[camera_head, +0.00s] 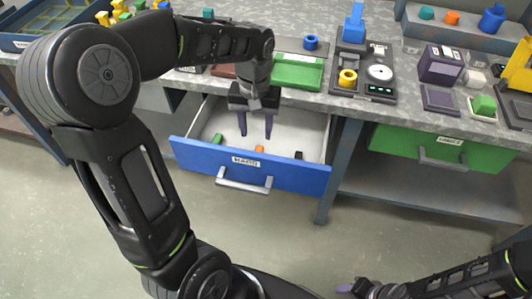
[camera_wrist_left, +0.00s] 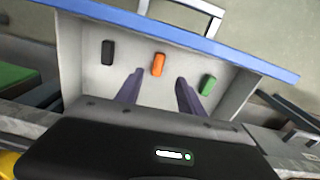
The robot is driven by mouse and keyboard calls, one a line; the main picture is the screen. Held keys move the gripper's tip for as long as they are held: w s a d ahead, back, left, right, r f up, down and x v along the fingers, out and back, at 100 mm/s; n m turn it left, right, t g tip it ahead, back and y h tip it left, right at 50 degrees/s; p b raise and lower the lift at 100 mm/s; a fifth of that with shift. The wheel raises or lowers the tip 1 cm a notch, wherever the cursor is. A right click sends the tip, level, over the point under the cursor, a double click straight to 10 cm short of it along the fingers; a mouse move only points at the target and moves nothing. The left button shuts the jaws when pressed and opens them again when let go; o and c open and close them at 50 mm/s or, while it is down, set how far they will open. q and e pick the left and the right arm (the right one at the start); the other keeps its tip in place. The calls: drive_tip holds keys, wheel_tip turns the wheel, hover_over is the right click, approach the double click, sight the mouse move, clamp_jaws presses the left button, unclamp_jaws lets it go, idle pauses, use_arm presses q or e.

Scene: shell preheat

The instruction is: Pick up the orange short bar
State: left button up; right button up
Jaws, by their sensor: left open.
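The orange short bar (camera_wrist_left: 158,64) lies on the floor of the open blue drawer (camera_head: 245,163). In the head view the bar (camera_head: 259,149) shows small near the drawer's front wall. A black bar (camera_wrist_left: 107,52) and a green bar (camera_wrist_left: 208,85) lie on either side of it. My left gripper (camera_head: 256,137) is open above the drawer, fingers pointing down. In the left wrist view its fingers (camera_wrist_left: 158,90) are apart and empty, with the orange bar lying beyond and between the tips. My right gripper (camera_head: 348,288) is at the bottom edge, partly cut off.
The speckled worktop (camera_head: 400,95) above the drawer holds a green tray (camera_head: 298,72), a scale (camera_head: 380,73) and a purple box (camera_head: 440,64). A green drawer (camera_head: 435,150) stands to the right. The floor in front is clear.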

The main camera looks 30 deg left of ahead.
sight(258, 149)
use_arm(q)
drive_tip(key=shift+w+f, duration=0.3)
drive_tip(key=shift+f, duration=0.25)
drive_tip(key=shift+w, duration=0.15)
drive_tip(key=shift+r, duration=0.15)
use_arm(e)
drive_tip(key=shift+w+f, duration=0.4)
drive_tip(key=shift+f, duration=0.05)
use_arm(q)
drive_tip(key=shift+f+b, duration=0.35)
drive_tip(key=shift+f, duration=1)
use_arm(e)
drive_tip(key=shift+f, duration=0.25)
use_arm(q)
drive_tip(key=f, duration=0.3)
drive_tip(key=f+b, duration=0.1)
drive_tip(key=f, duration=0.1)
drive_tip(key=shift+s+f, duration=0.1)
drive_tip(key=shift+s, duration=0.15)
use_arm(e)
drive_tip(key=shift+f, duration=0.5)
